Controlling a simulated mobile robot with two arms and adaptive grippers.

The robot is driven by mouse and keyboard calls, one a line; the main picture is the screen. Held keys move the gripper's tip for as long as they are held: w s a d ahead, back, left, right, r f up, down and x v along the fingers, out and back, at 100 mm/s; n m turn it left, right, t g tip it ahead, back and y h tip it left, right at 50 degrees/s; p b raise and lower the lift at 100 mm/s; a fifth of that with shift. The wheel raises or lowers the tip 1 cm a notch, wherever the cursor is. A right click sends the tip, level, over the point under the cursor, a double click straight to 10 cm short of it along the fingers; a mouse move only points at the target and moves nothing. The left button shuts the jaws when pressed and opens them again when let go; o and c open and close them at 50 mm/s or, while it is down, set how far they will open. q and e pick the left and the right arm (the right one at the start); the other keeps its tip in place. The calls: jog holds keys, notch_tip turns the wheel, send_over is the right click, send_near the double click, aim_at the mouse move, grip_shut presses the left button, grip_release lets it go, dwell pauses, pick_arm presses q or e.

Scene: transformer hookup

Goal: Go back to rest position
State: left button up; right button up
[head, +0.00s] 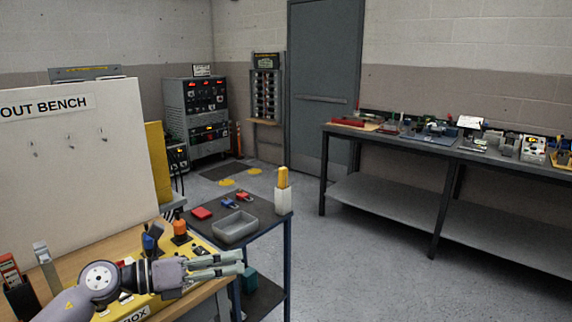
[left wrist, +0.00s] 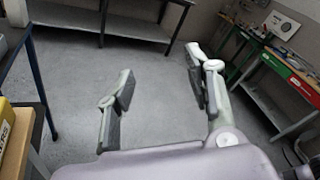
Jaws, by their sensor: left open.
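My left gripper (head: 240,264) reaches in from the lower left of the head view, above the front right edge of the wooden bench (head: 128,238) and a yellow box (head: 205,287). In the left wrist view its two fingers (left wrist: 158,100) are spread apart. Nothing is between them; only grey floor shows behind. My right gripper is not in either view.
A dark cart (head: 262,221) with a grey tray (head: 234,228), red and blue padlocks and a yellow-topped white container (head: 283,191) stands close beyond my gripper. A long workbench (head: 390,139) with tools lines the right wall. The floor (head: 370,262) between is clear.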

pick_arm(q)
jog(key=s+a+f+n+t+y, duration=0.45)
jog(key=f+n+y, duration=0.3)
jog(key=n, duration=0.95)
jog(key=s+a+f+n+t+y, duration=0.35)
jog(key=a+f+n+y, duration=0.35)
jog(key=n, duration=0.9)
jog(key=s+d+f+n+g, duration=0.2)
jog(key=s+f+n+g, duration=0.35)
jog(key=s, duration=0.65)
jog(key=s+d+f+n+g, duration=0.1)
jog(key=s+f+n+g, duration=0.1)
jog(key=s+f+g, duration=0.85)
notch_tip(320, 180, down, 22)
jog(key=s+t, duration=0.3)
jog(key=s+a+f+m+g, duration=0.1)
jog(key=s+a+f, duration=0.1)
jog(key=s+f, duration=1.5)
jog(key=shift+s+a+f, duration=0.15)
jog(key=shift+a+f, duration=0.2)
jog(key=shift+f, duration=0.55)
jog(key=shift+c, duration=0.4)
